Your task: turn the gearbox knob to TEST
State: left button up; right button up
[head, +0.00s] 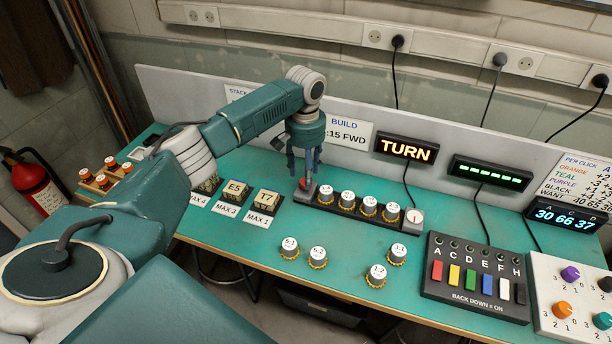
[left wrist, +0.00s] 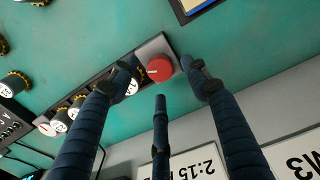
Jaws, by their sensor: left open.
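The red gearbox knob (head: 304,183) sits on a grey block at the left end of the dark gear rail (head: 352,212). In the left wrist view the knob (left wrist: 159,69) shows a white pointer mark that points left. No TEST marking is readable. My left gripper (head: 303,171) points down over the knob and partly hides it in the head view. Its dark blue fingers are open. In the left wrist view they stand spread around the knob, one on each side and one below, with visible gaps. My right gripper is not in view.
Several numbered gears stand on the rail, with a white dial (head: 414,218) at its right end. Loose gears (head: 290,247) stand in front. Block stands (head: 232,193) are to the left. A switch box (head: 474,280) is at the right. A lit display (head: 405,149) reads TURN.

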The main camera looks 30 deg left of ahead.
pick_arm(q)
notch_tip(320, 180, down, 3)
jog(key=shift+r, duration=0.1)
jog(key=shift+c, duration=0.5)
jog(key=c, duration=1)
jog(key=shift+w, duration=0.1)
jog(key=shift+c, duration=0.2)
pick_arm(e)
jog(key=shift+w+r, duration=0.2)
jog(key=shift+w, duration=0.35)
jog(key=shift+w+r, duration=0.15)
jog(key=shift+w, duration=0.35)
